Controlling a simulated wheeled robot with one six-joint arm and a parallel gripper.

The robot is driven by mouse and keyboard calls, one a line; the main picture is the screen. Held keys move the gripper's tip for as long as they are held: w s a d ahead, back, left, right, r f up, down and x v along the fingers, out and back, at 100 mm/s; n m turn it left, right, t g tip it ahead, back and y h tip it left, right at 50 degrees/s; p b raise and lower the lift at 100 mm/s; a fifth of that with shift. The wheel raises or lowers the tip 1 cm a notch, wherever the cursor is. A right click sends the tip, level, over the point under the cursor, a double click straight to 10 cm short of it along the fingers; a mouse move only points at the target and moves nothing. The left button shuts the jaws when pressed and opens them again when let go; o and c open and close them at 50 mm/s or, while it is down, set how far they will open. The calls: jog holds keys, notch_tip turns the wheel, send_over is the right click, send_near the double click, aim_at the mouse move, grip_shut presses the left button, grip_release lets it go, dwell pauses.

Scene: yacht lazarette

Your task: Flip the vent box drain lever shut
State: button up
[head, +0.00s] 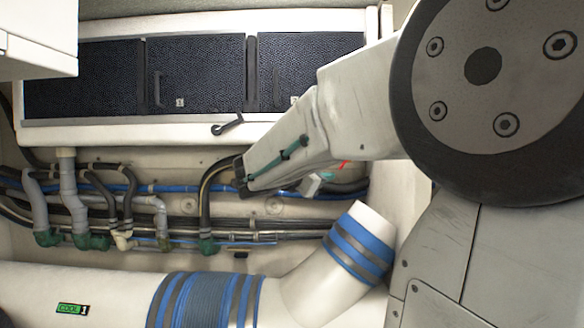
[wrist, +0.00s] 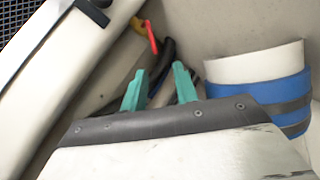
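A red lever (head: 345,164) shows in the head view just right of my forearm, below the right part of the long white vent box (head: 200,133). In the wrist view the red lever (wrist: 152,38) sticks out from a yellow fitting (wrist: 138,24), beyond my fingers and not touching them. My gripper (wrist: 158,82) has two teal fingers standing apart with nothing held between them. A black handle (head: 228,125) sits on the vent box's lower edge. I cannot tell which handle is the drain lever.
A white duct with blue and grey bands (head: 358,247) rises at the lower right; it stands right of my fingers in the wrist view (wrist: 262,88). Hoses and pipes (head: 110,200) run along the wall below the box. A white cabinet corner (head: 38,40) juts in at upper left.

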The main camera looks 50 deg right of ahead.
jog(key=d, duration=0.8)
jog(key=shift+d+r, duration=0.2)
jog(key=shift+r, duration=0.2)
jog(key=shift+w, duration=0.1)
grip_shut()
